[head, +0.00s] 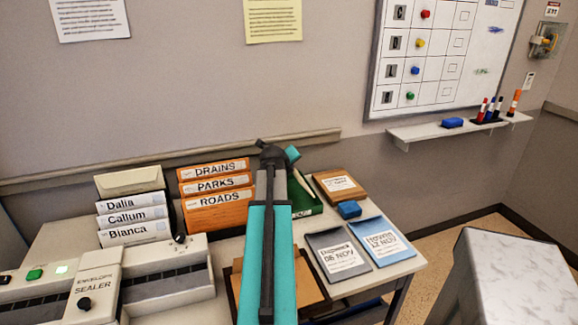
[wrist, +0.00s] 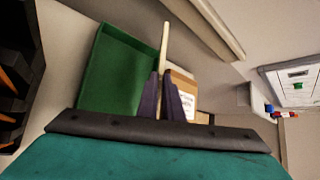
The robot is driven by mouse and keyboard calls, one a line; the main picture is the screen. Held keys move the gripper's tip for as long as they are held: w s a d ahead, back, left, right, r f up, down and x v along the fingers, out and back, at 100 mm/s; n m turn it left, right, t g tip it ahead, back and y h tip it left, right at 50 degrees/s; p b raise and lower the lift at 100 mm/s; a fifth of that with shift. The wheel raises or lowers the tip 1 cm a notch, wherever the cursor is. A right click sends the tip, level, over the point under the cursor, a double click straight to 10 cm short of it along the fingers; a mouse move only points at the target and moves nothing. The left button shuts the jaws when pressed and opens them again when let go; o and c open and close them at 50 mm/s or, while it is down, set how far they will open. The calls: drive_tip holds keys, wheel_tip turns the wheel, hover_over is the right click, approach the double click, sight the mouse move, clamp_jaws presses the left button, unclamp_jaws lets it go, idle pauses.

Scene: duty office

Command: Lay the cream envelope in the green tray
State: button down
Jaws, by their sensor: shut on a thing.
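My gripper (wrist: 161,94) is shut on the cream envelope (wrist: 165,48), a thin pale sheet seen edge-on between the two dark fingers in the wrist view. The green tray (wrist: 115,75) lies just left of the envelope there, and its visible floor looks empty. The envelope lines up with the tray's right side; I cannot tell its height above it. In the head view the green tray (head: 305,203) shows only partly at the right of my teal arm, which hides the held envelope and the fingertips.
A brown labelled box (head: 339,185) stands right of the tray, with a blue block (head: 349,210) in front. Grey (head: 338,254) and blue (head: 380,241) dated folders lie nearer. Orange files (head: 217,210) and name-labelled folders (head: 133,222), with another cream piece (head: 130,181), stand left. A sealer (head: 95,300) is front left.

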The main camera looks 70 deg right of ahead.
drive_tip(key=shift+f+b, duration=2.5)
drive_tip(key=shift+f, duration=0.4)
drive_tip(key=c, duration=1.8)
unclamp_jaws()
drive_tip(key=shift+c, duration=0.2)
drive_tip(key=shift+a, duration=0.1)
drive_tip(key=v, duration=1.3)
drive_tip(key=shift+a+r+b, duration=0.2)
drive_tip(key=shift+r+b, duration=0.05)
drive_tip(key=shift+b, duration=0.15)
drive_tip(key=shift+r, duration=0.1)
